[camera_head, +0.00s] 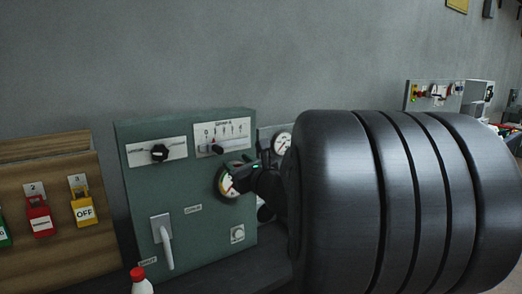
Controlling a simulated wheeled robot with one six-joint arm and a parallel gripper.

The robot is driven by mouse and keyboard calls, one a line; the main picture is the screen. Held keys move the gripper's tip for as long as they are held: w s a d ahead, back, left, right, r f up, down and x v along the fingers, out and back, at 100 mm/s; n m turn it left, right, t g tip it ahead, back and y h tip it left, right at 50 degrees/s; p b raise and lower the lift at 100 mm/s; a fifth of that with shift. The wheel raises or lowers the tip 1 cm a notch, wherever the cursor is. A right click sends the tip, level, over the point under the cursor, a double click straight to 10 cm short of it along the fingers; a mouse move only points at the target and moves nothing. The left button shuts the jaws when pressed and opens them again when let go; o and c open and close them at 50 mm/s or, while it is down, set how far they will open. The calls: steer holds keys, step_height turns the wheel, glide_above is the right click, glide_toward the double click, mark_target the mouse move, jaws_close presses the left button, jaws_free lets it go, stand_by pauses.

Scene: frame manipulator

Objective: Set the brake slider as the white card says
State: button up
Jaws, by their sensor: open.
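A green panel (186,198) stands left of my arm. At its upper right is a white scale plate (232,129) with a row of small marks and a heading too small to read. A dark slider handle (208,149) sits low on this plate, toward its left part; its exact setting is unclear. No contact with the slider shows. I cannot make out a white card with readable instructions.
A wooden board (60,215) with red and yellow tags is at left. A bottle with a red cap (138,275) stands in front. My arm hides much of the right side.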

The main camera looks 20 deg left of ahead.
mark_target(222, 152)
steer(key=p+x, duration=0.2)
steer(key=x, duration=0.9)
steer(key=shift+f, duration=0.1)
jaws_close()
